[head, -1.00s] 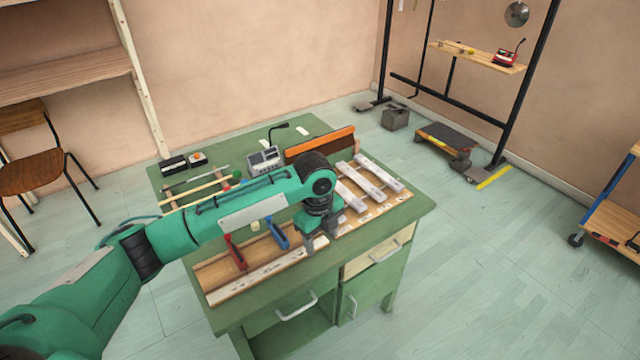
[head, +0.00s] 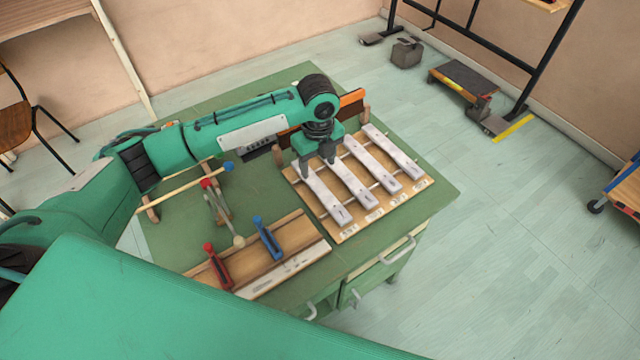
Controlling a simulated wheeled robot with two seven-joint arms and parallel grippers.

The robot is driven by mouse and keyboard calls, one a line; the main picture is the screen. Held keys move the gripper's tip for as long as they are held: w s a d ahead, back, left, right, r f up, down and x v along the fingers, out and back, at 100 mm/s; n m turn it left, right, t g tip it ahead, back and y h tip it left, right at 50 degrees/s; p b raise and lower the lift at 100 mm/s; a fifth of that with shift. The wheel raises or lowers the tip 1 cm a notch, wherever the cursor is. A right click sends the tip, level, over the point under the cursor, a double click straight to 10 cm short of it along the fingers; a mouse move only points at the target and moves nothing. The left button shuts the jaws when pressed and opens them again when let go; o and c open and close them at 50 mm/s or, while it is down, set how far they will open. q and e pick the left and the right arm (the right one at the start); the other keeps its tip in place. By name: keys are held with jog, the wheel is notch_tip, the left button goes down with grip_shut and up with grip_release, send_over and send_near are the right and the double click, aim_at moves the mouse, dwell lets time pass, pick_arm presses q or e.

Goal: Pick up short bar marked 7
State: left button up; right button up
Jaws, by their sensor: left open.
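Several pale grey bars lie side by side on a wooden frame (head: 338,234) on the green bench. Small marks show on the bars and labels run along the frame's near edge, but I cannot read which is 7. The leftmost bar (head: 326,200) is the one closest to my left gripper (head: 317,168). That gripper points down over this bar's far end, its fingers apart and nothing seen between them. I cannot tell whether the fingers touch the bar. The other bars (head: 350,181) lie to the right. My right gripper is not in view.
A wooden board with a red clamp (head: 219,268) and a blue clamp (head: 267,238) lies at the bench's near left. Mallets (head: 182,186) rest on supports at the left. An orange-edged block (head: 352,98) stands behind the gripper. Bare green bench top (head: 432,190) shows at the right.

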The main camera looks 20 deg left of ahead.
pick_arm(q)
send_over(320, 188)
notch_tip(320, 188, down, 4)
jog(key=shift+s+a+f, duration=0.15)
jog(key=shift+f+p, duration=0.3)
jog(key=shift+p, duration=0.05)
notch_tip(320, 188, down, 4)
jog(key=shift+r+p, duration=0.15)
jog(key=shift+p, duration=0.3)
jog(key=shift+f, duration=0.4)
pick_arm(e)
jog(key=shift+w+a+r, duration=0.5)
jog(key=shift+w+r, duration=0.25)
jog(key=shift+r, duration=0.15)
pick_arm(q)
jog(key=shift+c, duration=0.2)
jog(key=c, duration=1.2)
jog(key=shift+o, duration=0.2)
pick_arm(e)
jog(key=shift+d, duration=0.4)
pick_arm(q)
jog(key=shift+r, duration=0.2)
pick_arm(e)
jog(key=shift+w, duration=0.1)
